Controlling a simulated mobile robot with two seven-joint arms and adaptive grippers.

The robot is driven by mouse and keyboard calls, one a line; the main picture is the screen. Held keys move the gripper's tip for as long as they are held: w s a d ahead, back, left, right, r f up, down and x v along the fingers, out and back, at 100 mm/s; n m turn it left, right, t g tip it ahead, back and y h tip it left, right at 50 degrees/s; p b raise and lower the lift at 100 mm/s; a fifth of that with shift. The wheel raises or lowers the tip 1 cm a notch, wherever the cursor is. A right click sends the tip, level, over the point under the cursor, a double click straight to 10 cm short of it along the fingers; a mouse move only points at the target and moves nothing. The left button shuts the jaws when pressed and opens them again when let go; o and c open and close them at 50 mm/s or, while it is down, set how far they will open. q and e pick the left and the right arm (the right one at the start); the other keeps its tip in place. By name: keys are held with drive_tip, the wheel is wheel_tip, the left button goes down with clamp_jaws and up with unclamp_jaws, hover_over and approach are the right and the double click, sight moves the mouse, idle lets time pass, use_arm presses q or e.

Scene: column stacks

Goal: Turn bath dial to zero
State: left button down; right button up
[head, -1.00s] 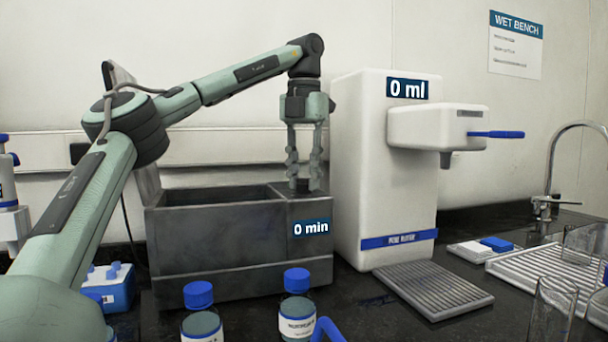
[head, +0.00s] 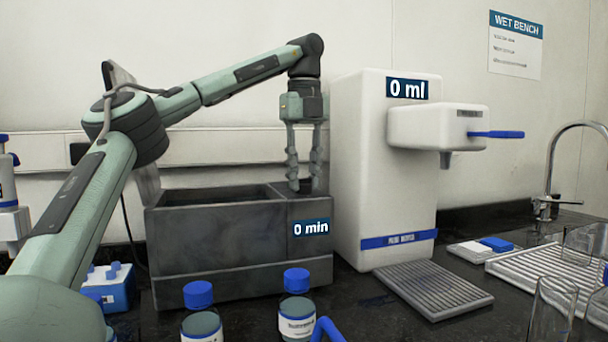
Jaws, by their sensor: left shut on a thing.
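The grey water bath (head: 205,240) stands on the dark bench at left of centre, its basin open at the top. The small dark bath dial (head: 305,186) sits on top of the bath's right-hand section. My left gripper (head: 304,184) points straight down over that section and is shut on the dial, whose sides the fingers partly hide. No mark showing the dial's angle is visible. My right gripper is not in view.
A white dispenser (head: 365,160) reading "0 ml" stands close right of the bath, with a blue lever (head: 497,134). Blue-capped bottles (head: 199,295) stand in front. A drip tray (head: 433,289) and a drying rack (head: 540,272) lie to the right.

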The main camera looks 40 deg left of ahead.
use_arm(q)
drive_tip(key=n, duration=0.4)
drive_tip(key=shift+n, duration=0.3)
drive_tip(key=n, duration=0.3)
drive_tip(key=shift+n, duration=0.4)
drive_tip(key=n, duration=0.4)
drive_tip(key=shift+n, duration=2.1)
drive_tip(key=c, duration=1.2)
unclamp_jaws()
